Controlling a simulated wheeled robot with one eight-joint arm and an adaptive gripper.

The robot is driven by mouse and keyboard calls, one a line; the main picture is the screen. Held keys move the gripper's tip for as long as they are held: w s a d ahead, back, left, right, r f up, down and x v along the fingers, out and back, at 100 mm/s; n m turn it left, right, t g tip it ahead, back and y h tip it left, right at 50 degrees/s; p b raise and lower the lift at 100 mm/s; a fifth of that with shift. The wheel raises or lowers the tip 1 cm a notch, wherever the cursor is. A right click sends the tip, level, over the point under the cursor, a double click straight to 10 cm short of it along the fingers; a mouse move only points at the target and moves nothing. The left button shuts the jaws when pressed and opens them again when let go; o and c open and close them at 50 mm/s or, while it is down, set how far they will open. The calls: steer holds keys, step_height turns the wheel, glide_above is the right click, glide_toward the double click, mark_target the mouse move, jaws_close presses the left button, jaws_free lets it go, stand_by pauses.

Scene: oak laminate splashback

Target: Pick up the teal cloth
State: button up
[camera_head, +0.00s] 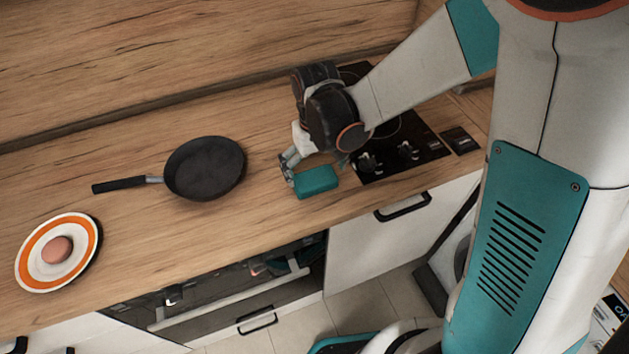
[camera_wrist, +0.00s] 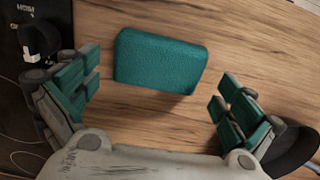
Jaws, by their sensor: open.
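The teal cloth (camera_head: 316,181) is a thick, folded-looking block lying on the wooden counter, left of the black hob. In the wrist view the cloth (camera_wrist: 160,60) lies flat in the upper middle, beyond and between the two teal-padded fingers. My gripper (camera_wrist: 160,100) is open and empty, with a finger on each side and bare wood showing between them. In the head view my gripper (camera_head: 290,172) is low over the counter at the cloth's left end, partly hidden by my wrist. I cannot tell there whether a finger touches the cloth.
A black frying pan (camera_head: 205,168) sits left of my gripper, its handle pointing left. A striped plate (camera_head: 32,259) with a round brownish item (camera_head: 57,249) stands at far left. The black hob (camera_head: 415,150) with knobs is close on the right. The counter's front edge is near the cloth.

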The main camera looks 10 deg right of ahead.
mark_target(315, 177)
step_height(315, 177, down, 3)
steer(key=shift+f+b, duration=0.2)
steer(key=shift+b, duration=0.25)
steer(key=shift+r, duration=0.1)
steer(key=c, duration=0.8)
steer(key=shift+o, duration=0.2)
steer(key=shift+r, duration=0.1)
step_height(315, 177, up, 20)
steer(key=p, duration=1.3)
steer(key=shift+p, duration=0.4)
